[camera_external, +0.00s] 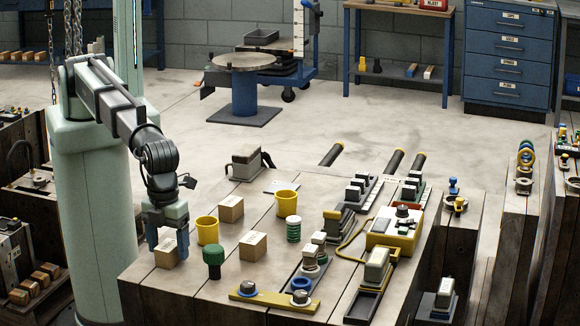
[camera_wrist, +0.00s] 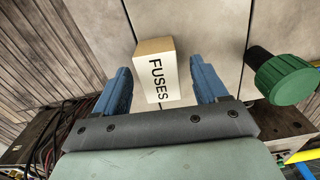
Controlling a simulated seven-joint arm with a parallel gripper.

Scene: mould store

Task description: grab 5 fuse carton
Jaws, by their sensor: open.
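A tan fuse carton (camera_external: 166,252) stands at the table's left front corner. In the wrist view the carton (camera_wrist: 156,75), marked FUSES, sits between the two blue fingers, with bare table showing on both sides of it. My gripper (camera_external: 167,246) is open around this carton, and no grip on it shows. In the wrist view my gripper (camera_wrist: 160,88) has a finger on each side. A second carton (camera_external: 253,246) stands to the right, and a third carton (camera_external: 230,209) stands farther back.
A green knob (camera_external: 214,262) stands close right of my gripper. Yellow cups (camera_external: 208,230) and (camera_external: 287,203) stand among the cartons. A yellow plate (camera_external: 270,301) with round parts lies at the front. Connectors and a yellow box (camera_external: 395,233) crowd the right side.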

